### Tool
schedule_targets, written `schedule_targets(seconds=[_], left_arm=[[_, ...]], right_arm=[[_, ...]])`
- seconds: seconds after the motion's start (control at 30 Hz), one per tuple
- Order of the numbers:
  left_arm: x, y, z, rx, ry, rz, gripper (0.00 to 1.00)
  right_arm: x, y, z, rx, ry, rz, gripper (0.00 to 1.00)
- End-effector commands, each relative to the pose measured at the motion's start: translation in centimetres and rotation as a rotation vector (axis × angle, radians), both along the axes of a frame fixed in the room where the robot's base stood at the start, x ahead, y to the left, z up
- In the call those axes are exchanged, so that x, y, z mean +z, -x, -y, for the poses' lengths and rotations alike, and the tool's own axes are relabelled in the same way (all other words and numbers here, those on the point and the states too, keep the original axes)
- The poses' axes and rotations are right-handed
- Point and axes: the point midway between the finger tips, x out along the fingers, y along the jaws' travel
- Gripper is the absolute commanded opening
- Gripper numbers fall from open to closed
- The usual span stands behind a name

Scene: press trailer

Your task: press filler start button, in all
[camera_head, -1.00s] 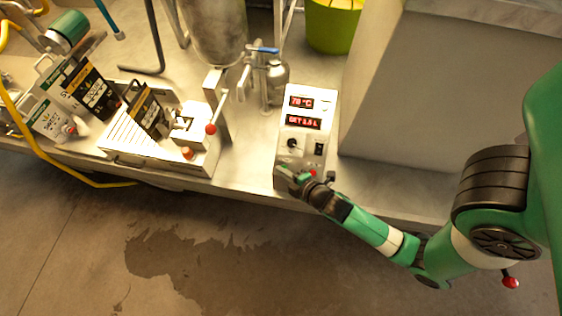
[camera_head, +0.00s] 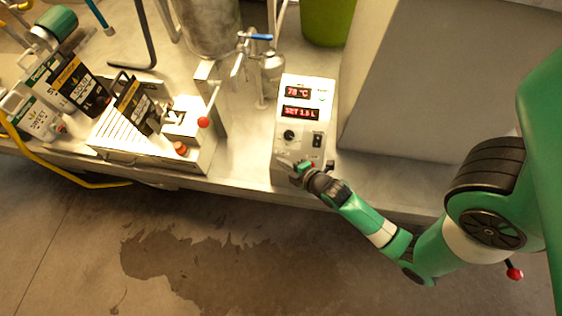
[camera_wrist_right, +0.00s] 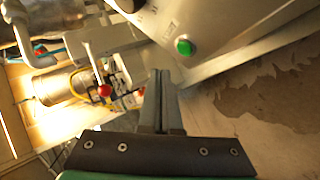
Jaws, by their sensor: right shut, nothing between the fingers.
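The filler's control box (camera_head: 285,145) is pale, with two red displays reading about 78 °C and SET 1.5 L, a black knob and a switch. My right gripper (camera_head: 283,163) is at its lower front, shut and empty, and partly hides the lower panel. In the right wrist view a round green button (camera_wrist_right: 184,46) stands on the box's panel. The shut fingertips (camera_wrist_right: 160,74) appear just below and left of it in that picture. A visible gap separates them there; the depth between them is hard to judge. My left gripper is not in view.
A bag sealer-like unit (camera_head: 190,158) with a red-knobbed lever stands left of the box, near several labelled pouches (camera_head: 80,88). A valve with a blue handle (camera_head: 256,37) is behind. A large grey block (camera_head: 420,80) stands right. The bench's front edge is close below.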

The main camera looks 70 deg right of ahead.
Motion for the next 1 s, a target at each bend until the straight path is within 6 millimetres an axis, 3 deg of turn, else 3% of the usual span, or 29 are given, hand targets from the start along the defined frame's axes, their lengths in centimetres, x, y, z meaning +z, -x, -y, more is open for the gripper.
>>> schedule_targets(seconds=[0.03, 0.23, 1.0], left_arm=[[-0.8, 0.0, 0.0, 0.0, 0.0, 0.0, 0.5], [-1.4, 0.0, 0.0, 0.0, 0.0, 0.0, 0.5], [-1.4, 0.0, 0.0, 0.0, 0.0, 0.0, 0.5]], right_arm=[[-0.9, -0.1, 0.4, -0.003, 0.0, 0.001, 0.0], [-2.2, -0.2, 1.1, -0.001, 0.0, 0.0, 0.0], [-2.3, -0.2, 1.2, 0.0, 0.0, 0.0, 0.0]])
